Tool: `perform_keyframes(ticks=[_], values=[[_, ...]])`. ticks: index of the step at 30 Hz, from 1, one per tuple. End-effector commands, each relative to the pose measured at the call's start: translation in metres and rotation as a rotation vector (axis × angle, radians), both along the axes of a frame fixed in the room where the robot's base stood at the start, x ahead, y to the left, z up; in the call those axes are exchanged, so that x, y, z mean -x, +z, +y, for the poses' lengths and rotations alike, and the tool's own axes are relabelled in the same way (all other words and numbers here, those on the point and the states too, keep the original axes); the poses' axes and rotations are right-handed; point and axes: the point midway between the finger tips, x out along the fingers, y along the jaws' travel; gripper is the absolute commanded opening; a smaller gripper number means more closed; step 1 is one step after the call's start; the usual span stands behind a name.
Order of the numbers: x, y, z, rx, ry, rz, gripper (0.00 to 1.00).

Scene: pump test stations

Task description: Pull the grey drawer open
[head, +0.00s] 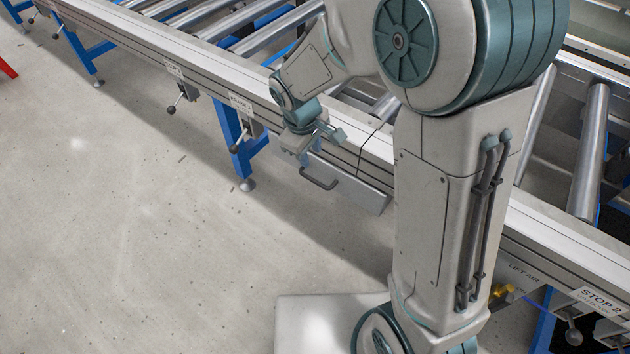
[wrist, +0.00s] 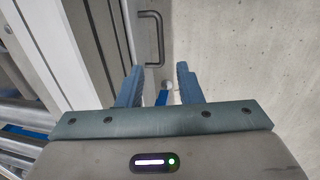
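The grey drawer (head: 352,190) is set under the conveyor's side rail, with its front facing the open floor. A dark bar handle (head: 318,180) is fixed on the drawer front. The handle also shows in the wrist view (wrist: 156,38), beyond my fingertips. My gripper (head: 318,143) is above the drawer, close to the rail, and partly hidden by my wrist in the head view. In the wrist view my gripper (wrist: 160,82) has its two blue fingers apart with nothing between them. The fingers do not touch the handle.
The conveyor rail (head: 190,78) runs diagonally, with rollers (head: 275,28) behind it. Blue legs (head: 236,145) and small levers (head: 238,140) stand left of the drawer. A labelled stop (head: 598,300) is at lower right. The concrete floor (head: 130,220) in front is clear.

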Motion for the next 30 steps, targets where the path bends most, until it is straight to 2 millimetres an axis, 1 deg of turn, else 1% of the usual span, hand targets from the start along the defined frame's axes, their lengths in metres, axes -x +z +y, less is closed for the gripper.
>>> perform_keyframes(ticks=[1,9,15,18,21,30], values=[[0.000,-0.011,-0.001,0.001,0.000,0.002,0.33],[-0.008,-0.068,-0.007,0.001,-0.001,0.003,0.33],[-0.014,-0.104,-0.012,0.001,-0.001,0.002,0.33],[-0.016,-0.115,-0.013,0.000,-0.002,0.000,0.33],[-0.017,-0.121,-0.014,0.000,-0.002,0.000,0.33],[-0.018,-0.124,-0.015,0.000,-0.002,0.000,0.33]])
